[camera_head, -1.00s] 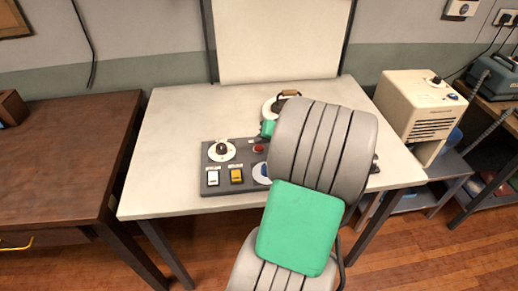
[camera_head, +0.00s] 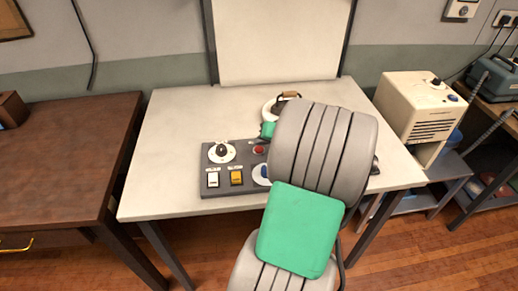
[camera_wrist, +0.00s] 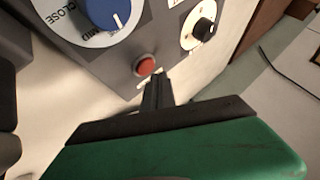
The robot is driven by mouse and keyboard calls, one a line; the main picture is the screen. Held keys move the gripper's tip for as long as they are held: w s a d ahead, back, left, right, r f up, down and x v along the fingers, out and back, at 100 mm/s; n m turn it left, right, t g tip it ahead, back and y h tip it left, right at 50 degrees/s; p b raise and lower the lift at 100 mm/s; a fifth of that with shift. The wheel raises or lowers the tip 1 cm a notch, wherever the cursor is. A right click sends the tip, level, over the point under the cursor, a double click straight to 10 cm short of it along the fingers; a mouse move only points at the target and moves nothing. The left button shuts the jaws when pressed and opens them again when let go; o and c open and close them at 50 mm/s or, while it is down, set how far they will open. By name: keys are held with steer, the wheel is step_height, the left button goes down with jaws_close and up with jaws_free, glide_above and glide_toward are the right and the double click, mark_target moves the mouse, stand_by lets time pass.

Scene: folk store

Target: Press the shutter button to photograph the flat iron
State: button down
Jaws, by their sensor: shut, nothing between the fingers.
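A red push button (camera_head: 259,150) sits on a dark grey control panel (camera_head: 212,160); I take it for the shutter button. It also shows in the wrist view (camera_wrist: 145,66). My gripper (camera_wrist: 157,92) is shut and empty, its dark fingertips just beside the red button in the picture; I cannot tell whether they touch the panel. In the head view my arm hides most of the gripper. What looks like the flat iron (camera_head: 289,94), with a brown handle, is behind my arm on a pale round base, partly hidden.
The panel also carries a black knob (camera_head: 222,149), a white switch (camera_head: 213,179), a yellow switch (camera_head: 236,177) and a blue dial (camera_wrist: 108,12). A white backdrop (camera_head: 275,40) stands behind the white table (camera_head: 165,130). The table's left side is clear.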

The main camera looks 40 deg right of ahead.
mark_target(261, 151)
stand_by(0.7)
steer(key=shift+f+b, duration=0.3)
steer(key=shift+f, duration=0.1)
steer(key=shift+f+b, duration=0.3)
steer(key=shift+f, duration=0.2)
stand_by(0.4)
stand_by(0.3)
steer(key=shift+r+p, duration=0.65)
steer(key=shift+r, duration=0.25)
steer(key=shift+r+p, duration=1.8)
steer(key=shift+r, duration=0.7)
